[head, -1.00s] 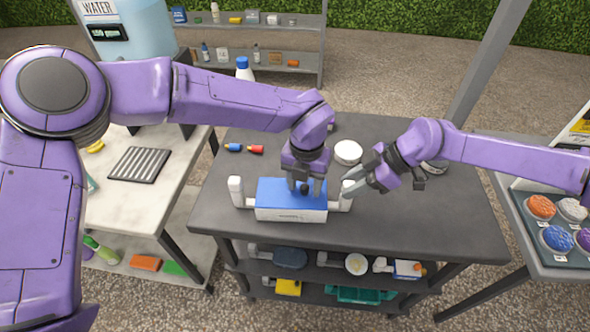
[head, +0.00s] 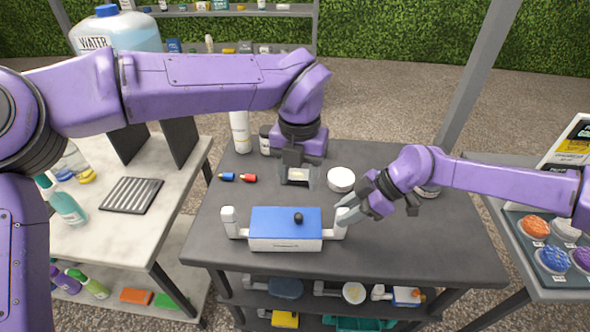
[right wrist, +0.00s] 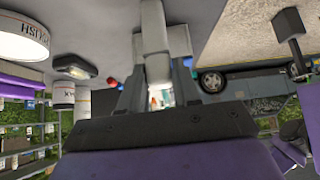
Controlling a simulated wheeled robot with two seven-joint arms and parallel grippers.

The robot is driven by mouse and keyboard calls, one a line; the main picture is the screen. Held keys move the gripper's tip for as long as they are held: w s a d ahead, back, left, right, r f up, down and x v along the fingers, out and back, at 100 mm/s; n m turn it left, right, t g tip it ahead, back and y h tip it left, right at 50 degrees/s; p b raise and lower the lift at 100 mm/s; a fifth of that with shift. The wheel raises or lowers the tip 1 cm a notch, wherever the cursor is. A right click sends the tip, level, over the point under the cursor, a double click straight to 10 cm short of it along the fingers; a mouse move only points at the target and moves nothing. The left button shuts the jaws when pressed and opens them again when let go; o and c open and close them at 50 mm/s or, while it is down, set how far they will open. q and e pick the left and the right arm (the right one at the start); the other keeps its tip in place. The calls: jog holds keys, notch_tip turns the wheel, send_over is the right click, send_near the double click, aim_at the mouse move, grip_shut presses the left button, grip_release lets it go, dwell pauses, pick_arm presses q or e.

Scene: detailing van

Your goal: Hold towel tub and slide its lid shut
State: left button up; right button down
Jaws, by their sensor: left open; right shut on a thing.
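The towel tub (head: 285,244) is a white box near the front of the dark table, with a white upright handle post at each end. Its blue lid (head: 272,221) covers the top, and I see no opening from here. A dark knob (head: 298,217) stands on the lid, right of its middle. My right gripper (head: 345,213) is shut on the tub's right handle, which also shows between the fingers in the right wrist view (right wrist: 155,45). My left gripper (head: 298,180) is open, behind and above the tub, apart from the knob.
A round white tin (head: 341,179) stands behind the right gripper. The tabletop (head: 420,245) right of the tub is clear.

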jog(key=shift+f, duration=0.15)
jog(key=c, duration=0.9)
grip_release()
jog(key=shift+o, duration=0.8)
jog(key=shift+w+d, duration=0.1)
jog(key=shift+w, duration=0.05)
jog(key=v, duration=1.2)
